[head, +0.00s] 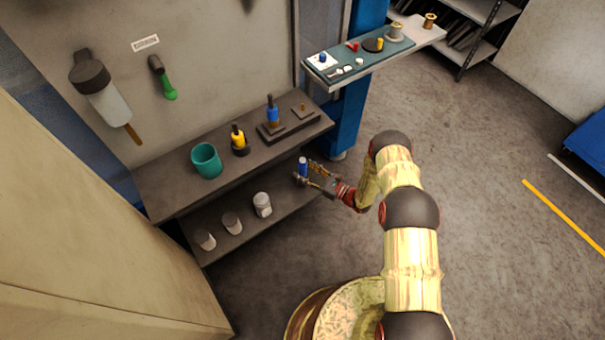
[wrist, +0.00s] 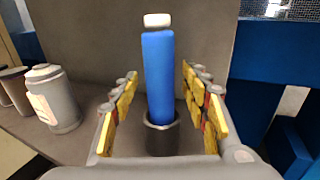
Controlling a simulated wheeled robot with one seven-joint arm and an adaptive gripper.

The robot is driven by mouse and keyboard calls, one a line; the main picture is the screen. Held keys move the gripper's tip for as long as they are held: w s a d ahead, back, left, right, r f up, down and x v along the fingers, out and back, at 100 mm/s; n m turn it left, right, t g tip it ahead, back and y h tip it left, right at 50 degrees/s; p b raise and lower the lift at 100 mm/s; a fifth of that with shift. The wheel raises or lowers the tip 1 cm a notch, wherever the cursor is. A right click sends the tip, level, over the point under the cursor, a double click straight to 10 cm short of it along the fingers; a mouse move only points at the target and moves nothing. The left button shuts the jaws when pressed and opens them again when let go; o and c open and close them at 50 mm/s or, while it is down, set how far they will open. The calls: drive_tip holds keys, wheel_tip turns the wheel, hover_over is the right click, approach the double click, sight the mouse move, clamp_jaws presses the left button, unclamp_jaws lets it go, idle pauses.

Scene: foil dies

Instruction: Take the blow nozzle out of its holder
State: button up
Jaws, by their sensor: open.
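The blow nozzle (wrist: 160,75) looks to be the blue cylinder with a white tip in the wrist view. It stands nearly upright in a dark round holder (wrist: 162,139). In the head view the blue nozzle (head: 303,167) is at the right end of the lower shelf. My gripper (head: 316,179) reaches it from the right. In the wrist view the open fingers of my gripper (wrist: 161,105) are on both sides of the nozzle, with a gap on each side. The holder is mostly hidden in the head view.
A white jar (head: 262,205) and two cups (head: 232,223) stand on the lower shelf (head: 285,215) to the left. The upper shelf (head: 180,195) above holds a teal cup (head: 207,161), a yellow bottle (head: 238,139) and a blue-topped item (head: 272,110). Open floor lies to the right.

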drive_tip(key=shift+w+a, duration=0.2)
drive_tip(key=shift+a, duration=0.1)
drive_tip(key=shift+c, duration=0.8)
clamp_jaws()
